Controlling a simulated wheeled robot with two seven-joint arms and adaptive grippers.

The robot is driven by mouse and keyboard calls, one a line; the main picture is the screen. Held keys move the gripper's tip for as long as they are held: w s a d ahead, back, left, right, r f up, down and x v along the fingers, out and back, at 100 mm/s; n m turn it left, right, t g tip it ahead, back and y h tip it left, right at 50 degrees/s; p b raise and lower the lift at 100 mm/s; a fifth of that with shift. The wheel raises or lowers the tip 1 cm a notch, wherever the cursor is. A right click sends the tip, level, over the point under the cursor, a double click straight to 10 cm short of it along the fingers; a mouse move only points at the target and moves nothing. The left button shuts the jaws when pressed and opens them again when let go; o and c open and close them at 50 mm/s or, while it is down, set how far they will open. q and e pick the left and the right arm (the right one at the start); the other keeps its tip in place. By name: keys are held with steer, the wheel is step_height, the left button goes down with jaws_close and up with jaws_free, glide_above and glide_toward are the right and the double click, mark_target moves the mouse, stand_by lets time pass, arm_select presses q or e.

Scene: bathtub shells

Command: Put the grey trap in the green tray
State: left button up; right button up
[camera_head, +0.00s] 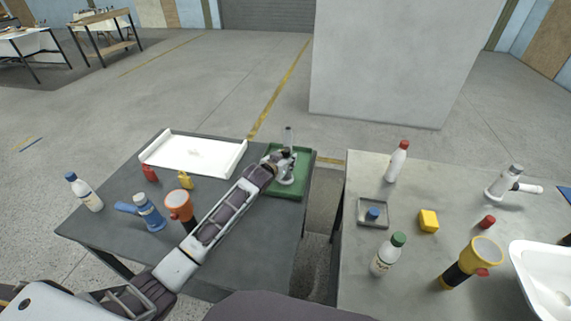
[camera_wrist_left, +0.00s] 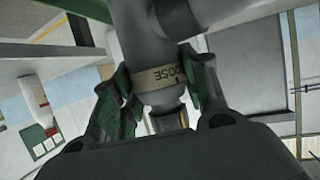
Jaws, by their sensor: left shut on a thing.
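The grey trap (camera_head: 289,137) stands up at the green tray (camera_head: 290,193), on the right edge of the left table. My left gripper (camera_head: 278,165) reaches in over the tray and is shut on the trap. In the left wrist view, the gripper's green-padded fingers (camera_wrist_left: 160,90) sit on either side of the grey trap (camera_wrist_left: 155,30), around a tan band with dark lettering. I cannot tell whether the trap touches the tray floor. My right gripper is not in view.
The left table also holds a white tray (camera_head: 195,153), an orange-headed flashlight (camera_head: 179,201), a blue-and-white bottle (camera_head: 85,192) and small bottles. A gap separates it from the right table (camera_head: 360,285), which holds bottles, a yellow flashlight (camera_head: 470,262) and a white-and-grey pipe piece (camera_head: 506,181).

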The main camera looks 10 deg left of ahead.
arm_select(q)
steer(key=shift+f, duration=1.15)
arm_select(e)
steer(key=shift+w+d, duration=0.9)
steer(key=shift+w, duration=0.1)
